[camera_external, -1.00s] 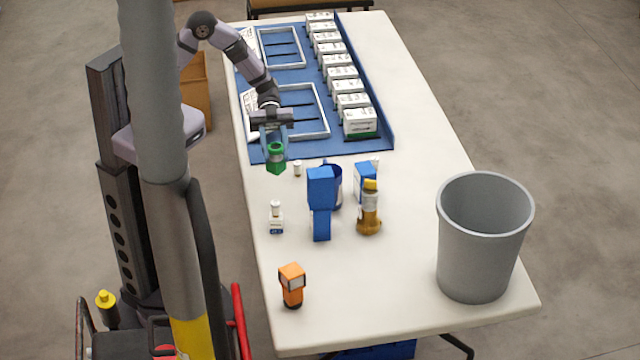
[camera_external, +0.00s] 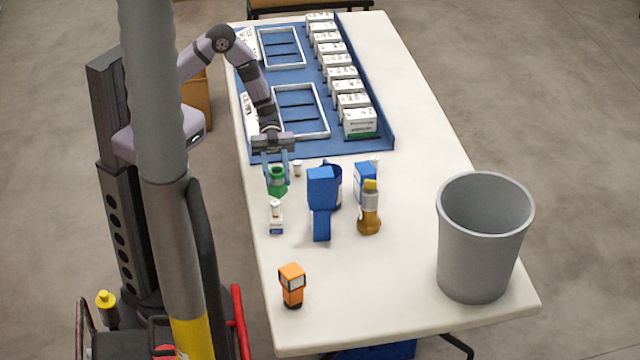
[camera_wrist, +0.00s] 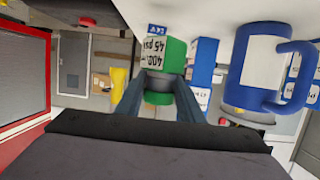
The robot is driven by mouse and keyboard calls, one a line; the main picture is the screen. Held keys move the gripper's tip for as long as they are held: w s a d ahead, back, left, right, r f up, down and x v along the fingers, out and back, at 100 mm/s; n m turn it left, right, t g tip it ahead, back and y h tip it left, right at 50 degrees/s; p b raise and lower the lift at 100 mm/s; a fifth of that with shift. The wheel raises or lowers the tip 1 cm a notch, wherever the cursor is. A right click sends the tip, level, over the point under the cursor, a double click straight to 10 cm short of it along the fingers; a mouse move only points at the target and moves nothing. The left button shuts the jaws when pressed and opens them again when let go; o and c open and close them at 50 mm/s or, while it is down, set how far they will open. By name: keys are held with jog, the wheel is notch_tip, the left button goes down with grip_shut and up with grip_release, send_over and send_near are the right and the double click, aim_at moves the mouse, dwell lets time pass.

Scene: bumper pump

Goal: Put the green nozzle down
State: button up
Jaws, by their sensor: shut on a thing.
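The green nozzle (camera_external: 277,182) is held between the fingers of my gripper (camera_external: 276,170), over the left part of the white table, near the front edge of the blue mat. From the external view I cannot tell whether the nozzle touches the table. A small white bottle (camera_external: 276,221) stands just in front of it.
A blue box-topped item (camera_external: 321,190), a blue mug (camera_wrist: 262,75) and an amber bottle (camera_external: 369,212) stand to the right. An orange item (camera_external: 291,284) stands nearer the front. A grey bin (camera_external: 474,268) is at right. The white table (camera_external: 400,300) is clear at front centre.

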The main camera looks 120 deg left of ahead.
aim_at(279, 197)
jog(key=shift+f, duration=2.05)
jog(key=shift+f, duration=0.1)
jog(key=o, duration=1.2)
jog(key=shift+o, duration=0.2)
jog(key=shift+a, duration=0.1)
jog(key=b+v, duration=0.1)
jog(key=v, duration=1.1)
jog(key=shift+r+b, duration=0.2)
jog(key=shift+b, duration=0.1)
jog(key=shift+w, duration=0.1)
